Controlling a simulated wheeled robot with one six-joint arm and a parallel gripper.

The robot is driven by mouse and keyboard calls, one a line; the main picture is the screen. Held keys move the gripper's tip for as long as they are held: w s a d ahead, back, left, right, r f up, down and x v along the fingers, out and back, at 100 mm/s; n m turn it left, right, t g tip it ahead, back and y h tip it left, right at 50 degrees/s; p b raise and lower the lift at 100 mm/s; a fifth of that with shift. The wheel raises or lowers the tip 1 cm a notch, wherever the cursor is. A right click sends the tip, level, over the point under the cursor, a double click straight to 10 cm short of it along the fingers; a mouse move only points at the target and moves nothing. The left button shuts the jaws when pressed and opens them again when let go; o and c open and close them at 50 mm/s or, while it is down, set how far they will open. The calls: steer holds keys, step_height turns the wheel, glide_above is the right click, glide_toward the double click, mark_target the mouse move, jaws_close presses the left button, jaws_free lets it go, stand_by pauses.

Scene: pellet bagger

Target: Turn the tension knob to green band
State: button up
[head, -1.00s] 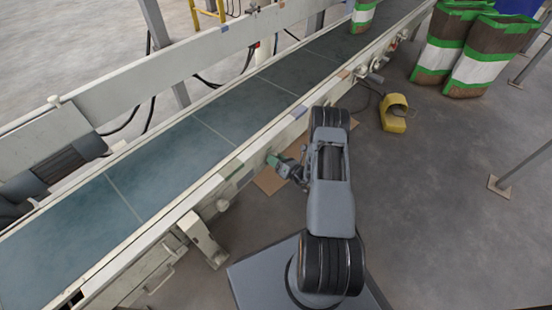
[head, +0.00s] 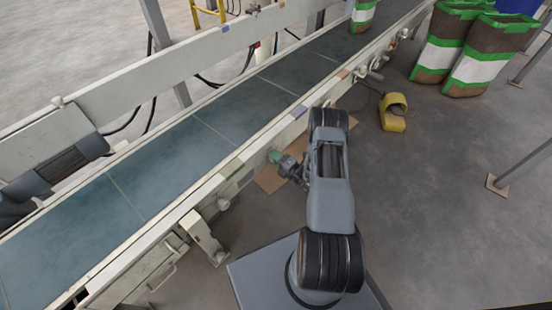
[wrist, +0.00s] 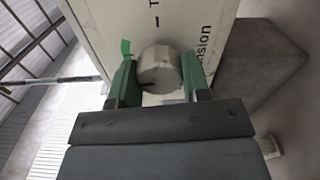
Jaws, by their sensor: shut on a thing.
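The tension knob (wrist: 158,72) is a pale grey round knob on a white panel (wrist: 115,30) with the printed word "Tension". My gripper (wrist: 160,82) has green fingers, one on each side of the knob, and is shut on it. A small green mark (wrist: 126,47), which looks like the green band, shows on the panel just up and left of the knob. A dark line marks the knob's lower part; what it points at is unclear. In the head view my gripper (head: 276,157) reaches the conveyor's near side, and the knob is hidden there.
The conveyor belt (head: 170,160) runs diagonally, with a bag (head: 362,16) at its far end. A yellow foot pedal (head: 393,112) and striped bags (head: 478,62) stand on the floor to the right.

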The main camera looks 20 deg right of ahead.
steer(key=shift+m, duration=0.7)
steer(key=o, duration=0.9)
steer(key=p+v, duration=0.3)
steer(key=v, duration=1)
steer(key=shift+s+d, duration=0.1)
steer(key=shift+s, duration=0.3)
